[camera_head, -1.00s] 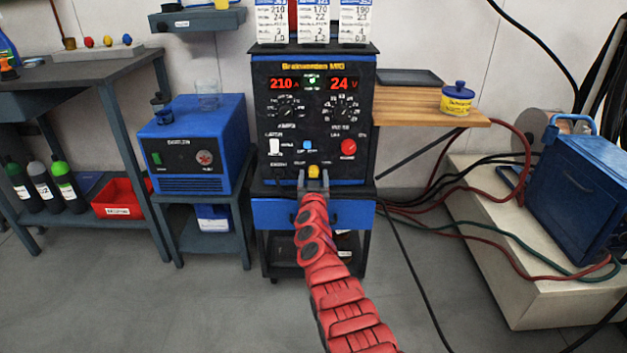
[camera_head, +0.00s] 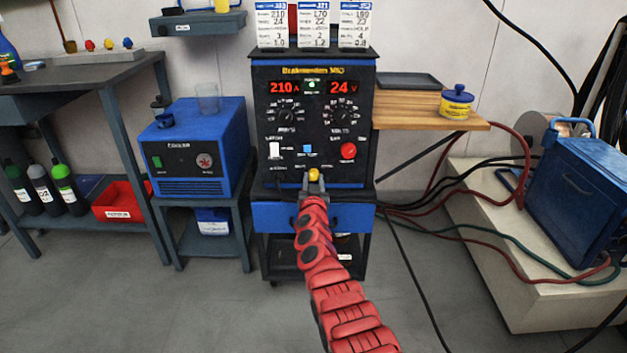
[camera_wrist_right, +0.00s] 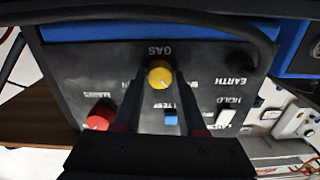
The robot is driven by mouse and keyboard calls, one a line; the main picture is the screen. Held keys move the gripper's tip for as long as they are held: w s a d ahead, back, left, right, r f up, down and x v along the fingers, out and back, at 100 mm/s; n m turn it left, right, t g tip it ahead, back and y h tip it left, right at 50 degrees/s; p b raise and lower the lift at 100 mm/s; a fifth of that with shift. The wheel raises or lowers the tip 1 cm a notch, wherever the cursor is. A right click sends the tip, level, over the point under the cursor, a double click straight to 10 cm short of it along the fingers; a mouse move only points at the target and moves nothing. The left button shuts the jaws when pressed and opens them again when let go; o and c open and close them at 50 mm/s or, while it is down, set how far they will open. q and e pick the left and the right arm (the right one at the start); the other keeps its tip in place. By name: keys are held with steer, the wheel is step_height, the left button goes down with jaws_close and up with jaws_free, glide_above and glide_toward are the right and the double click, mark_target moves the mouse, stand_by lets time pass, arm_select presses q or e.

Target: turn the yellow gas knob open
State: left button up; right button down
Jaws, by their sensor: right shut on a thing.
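The yellow gas knob (camera_head: 313,175) sits low on the front panel of the black and blue welding machine (camera_head: 370,130). In the right wrist view the yellow knob (camera_wrist_right: 160,74) is under the printed word GAS. My right gripper (camera_head: 313,180) reaches up to it from below, with one finger on each side. The right wrist view shows the two dark fingers (camera_wrist_right: 160,85) closed in on the knob's sides. How far the knob is turned cannot be made out. My left gripper is not in view.
The panel also has a red knob (camera_head: 348,151), a blue button (camera_head: 307,150) and a white switch (camera_head: 274,150) near the yellow knob. A wooden side shelf (camera_head: 420,108) juts out at right. Cables (camera_head: 440,215) run over the floor at right.

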steer(key=m, duration=0.4)
steer(key=shift+p, duration=0.35)
steer(key=m, duration=0.3)
steer(key=shift+m, duration=0.4)
steer(key=m, duration=0.4)
steer(key=shift+b, duration=0.35)
steer(key=shift+m+b, duration=0.4)
steer(key=shift+m, duration=2.1)
steer(key=shift+c, duration=2.3)
jaws_free()
